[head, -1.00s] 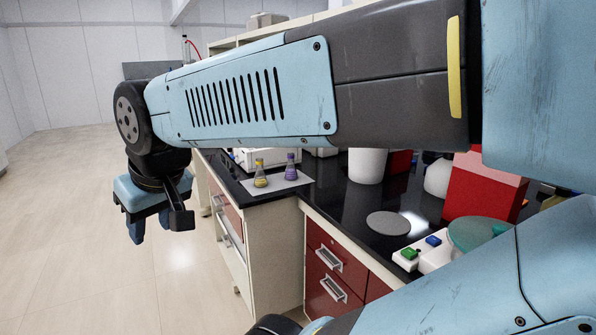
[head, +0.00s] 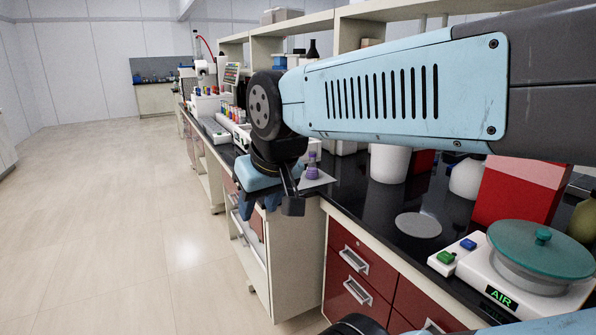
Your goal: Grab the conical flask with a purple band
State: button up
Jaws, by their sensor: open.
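The conical flask with a purple band (head: 312,170) stands upright on a pale mat (head: 321,181) on the black bench top, just right of my wrist in the head view. It holds purple contents. My wrist hides the left part of the mat, where the yellow flask is out of sight.
A white container (head: 389,164), a grey disc (head: 418,225), a red box (head: 516,188) and a scale with a green lid (head: 541,250) stand to the right on the bench. Red drawers (head: 357,275) front it. Shelves rise behind. The floor at left is clear.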

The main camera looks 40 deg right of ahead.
aim_at(312, 173)
jog(key=u, duration=0.05)
jog(key=i, duration=1)
jog(key=z, duration=0.05)
